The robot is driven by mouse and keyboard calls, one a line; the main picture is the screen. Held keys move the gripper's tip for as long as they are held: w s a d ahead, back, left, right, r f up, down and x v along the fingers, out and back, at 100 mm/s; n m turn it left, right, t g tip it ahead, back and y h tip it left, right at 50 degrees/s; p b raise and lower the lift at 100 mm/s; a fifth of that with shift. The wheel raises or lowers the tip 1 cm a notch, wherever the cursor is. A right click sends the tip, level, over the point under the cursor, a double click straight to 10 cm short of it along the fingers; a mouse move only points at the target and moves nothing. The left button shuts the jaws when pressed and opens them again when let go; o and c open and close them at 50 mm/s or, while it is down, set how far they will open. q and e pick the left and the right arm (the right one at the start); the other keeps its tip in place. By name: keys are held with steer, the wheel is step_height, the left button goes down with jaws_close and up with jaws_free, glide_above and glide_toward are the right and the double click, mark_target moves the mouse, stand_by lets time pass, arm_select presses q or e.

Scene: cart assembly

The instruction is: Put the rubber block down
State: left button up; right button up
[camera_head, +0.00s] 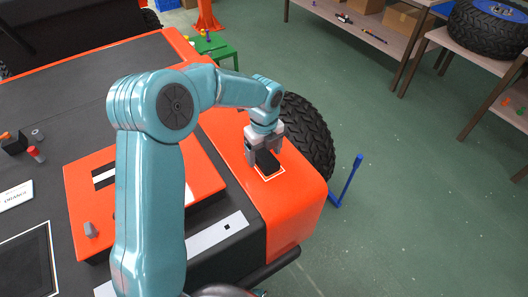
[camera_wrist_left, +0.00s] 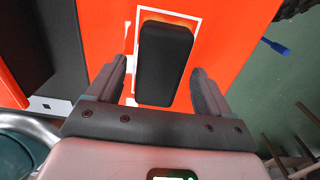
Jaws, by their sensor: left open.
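The black rubber block (camera_head: 267,163) lies on the orange corner surface of the cart, on a white-outlined marking. In the left wrist view the block (camera_wrist_left: 165,62) lies lengthwise between my left gripper's fingers, with orange showing on both sides of it. White outline lines show along its left side and top. My left gripper (camera_head: 265,154) is over the block, fingers pointing down; it also shows in the left wrist view (camera_wrist_left: 164,88), open, with a gap between each finger and the block. My right gripper is not in view.
The orange cart (camera_head: 300,215) drops off to the green floor at the right, beside a black tyre (camera_head: 308,135). A blue lever (camera_head: 350,180) stands near that edge. An orange panel (camera_head: 145,175) and small parts lie at the left. Workbenches (camera_head: 355,30) stand farther back.

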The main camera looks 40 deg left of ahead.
mark_target(264, 155)
arm_select(q)
step_height(264, 155, up, 12)
steer(key=shift+p, duration=0.45)
steer(key=shift+f, duration=0.1)
